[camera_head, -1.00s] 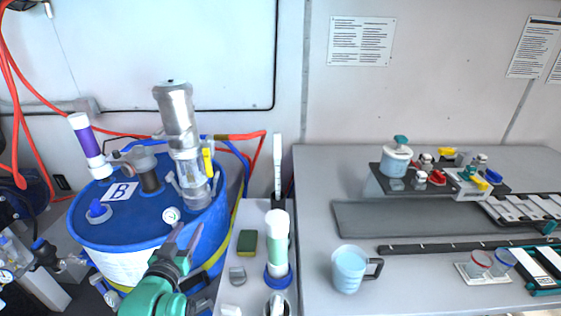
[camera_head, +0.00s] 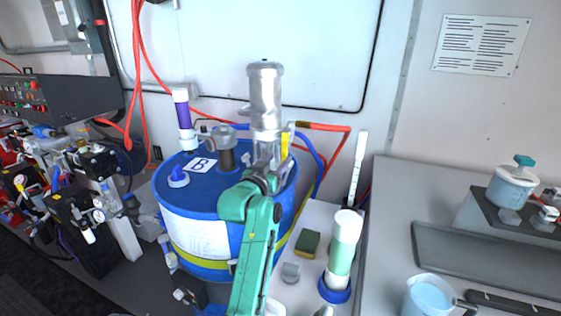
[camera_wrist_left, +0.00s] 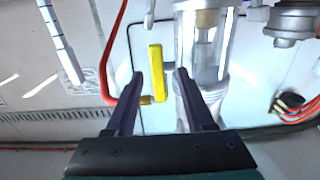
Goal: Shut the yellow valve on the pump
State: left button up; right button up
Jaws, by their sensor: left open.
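The pump (camera_head: 265,95) is a grey metal cylinder with a clear lower body, standing on the blue drum (camera_head: 190,240). The yellow valve handle (camera_head: 285,145) is a small upright bar at the pump's right side, by the red and blue hoses. It also shows in the left wrist view (camera_wrist_left: 157,75), upright beside the clear pump body. My left gripper (camera_wrist_left: 160,76) is open, with the handle appearing between its two fingers; I cannot tell how far beyond the tips it lies. In the head view my left gripper (camera_head: 266,168) is in front of the pump's lower part, fingertips partly hidden.
A white and green bottle (camera_head: 344,250) and a green-yellow sponge (camera_head: 307,243) are on the bench at the right of the drum. A purple-banded tube (camera_head: 182,115) rises from the drum's left side. A red hose (camera_wrist_left: 112,60) passes left of my fingers.

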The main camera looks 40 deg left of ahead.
pick_arm(q)
jog(key=x, duration=0.2)
jog(key=shift+w+d, duration=0.1)
jog(key=shift+w, duration=0.3)
jog(key=shift+s, duration=0.1)
grip_shut()
dwell(1.0)
